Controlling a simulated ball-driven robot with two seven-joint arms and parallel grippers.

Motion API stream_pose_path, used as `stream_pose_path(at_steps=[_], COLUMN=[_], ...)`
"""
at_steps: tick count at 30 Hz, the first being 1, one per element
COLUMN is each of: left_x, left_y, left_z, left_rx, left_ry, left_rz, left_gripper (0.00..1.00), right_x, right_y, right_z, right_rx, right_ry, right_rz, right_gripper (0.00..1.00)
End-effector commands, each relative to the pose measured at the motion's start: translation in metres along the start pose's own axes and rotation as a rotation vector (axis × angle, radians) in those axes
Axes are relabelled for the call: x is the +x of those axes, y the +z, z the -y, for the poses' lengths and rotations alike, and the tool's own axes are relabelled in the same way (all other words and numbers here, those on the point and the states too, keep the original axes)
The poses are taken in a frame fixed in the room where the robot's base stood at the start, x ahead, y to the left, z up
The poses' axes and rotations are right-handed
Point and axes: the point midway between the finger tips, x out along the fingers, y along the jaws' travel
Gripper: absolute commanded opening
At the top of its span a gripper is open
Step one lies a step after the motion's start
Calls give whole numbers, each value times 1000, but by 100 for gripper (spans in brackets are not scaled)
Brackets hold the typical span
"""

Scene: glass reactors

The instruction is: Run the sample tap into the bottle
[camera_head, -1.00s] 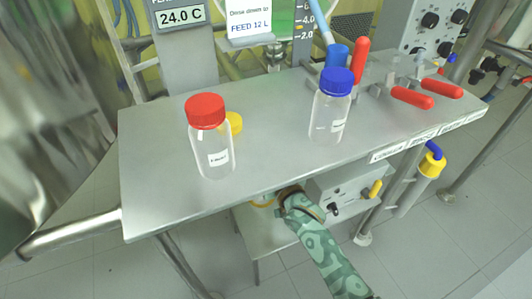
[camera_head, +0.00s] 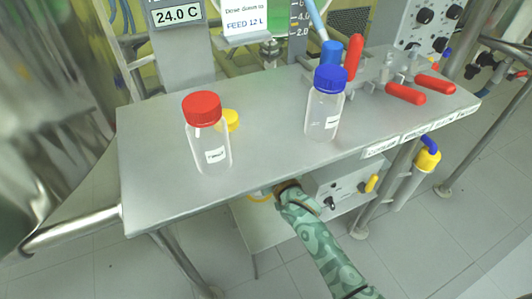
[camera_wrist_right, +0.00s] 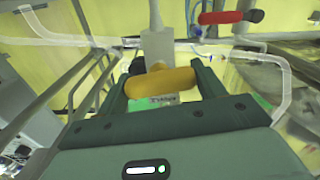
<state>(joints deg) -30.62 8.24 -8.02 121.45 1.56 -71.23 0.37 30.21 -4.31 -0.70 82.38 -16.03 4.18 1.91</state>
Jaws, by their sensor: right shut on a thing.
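My right gripper (camera_wrist_right: 166,78) is shut on a yellow tap handle (camera_wrist_right: 160,83), which lies crosswise between its two fingers in the right wrist view. A pale tap body (camera_wrist_right: 158,46) rises behind the handle. A small white label with dark print shows just below the handle; what carries it is mostly hidden. In the head view my right arm reaches below the bench edge, and the fingers are hidden there. A clear bottle with a red cap (camera_head: 202,109) and one with a blue cap (camera_head: 331,78) stand upright on the bench. My left gripper is not in view.
The grey bench top (camera_head: 160,185) is clear at the left and front. A loose yellow cap (camera_head: 231,119) lies behind the red-capped bottle. Red-handled valves (camera_head: 405,93) sit at the right. A control box (camera_head: 340,187) is under the bench, close to my right arm.

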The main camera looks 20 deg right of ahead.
Motion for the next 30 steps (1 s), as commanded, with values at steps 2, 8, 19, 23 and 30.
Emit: stream_pose_path(at_steps=[2, 8, 19, 23, 30], left_x=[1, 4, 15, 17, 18], left_y=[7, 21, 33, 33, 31], left_z=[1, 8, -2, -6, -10], left_rx=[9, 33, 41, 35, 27], left_ry=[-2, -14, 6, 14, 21], left_rz=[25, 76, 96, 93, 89], left_gripper=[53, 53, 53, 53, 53], right_x=[0, 0, 0, 0, -1], right_y=[-2, -1, 1, 1, 2], right_z=[0, 1, 1, 1, 2], right_rx=[-53, -203, -406, -440, -460], right_ry=[0, 0, -1, -1, -2], right_rz=[0, 1, 2, 2, 2], right_gripper=[46, 46, 46, 46, 46])
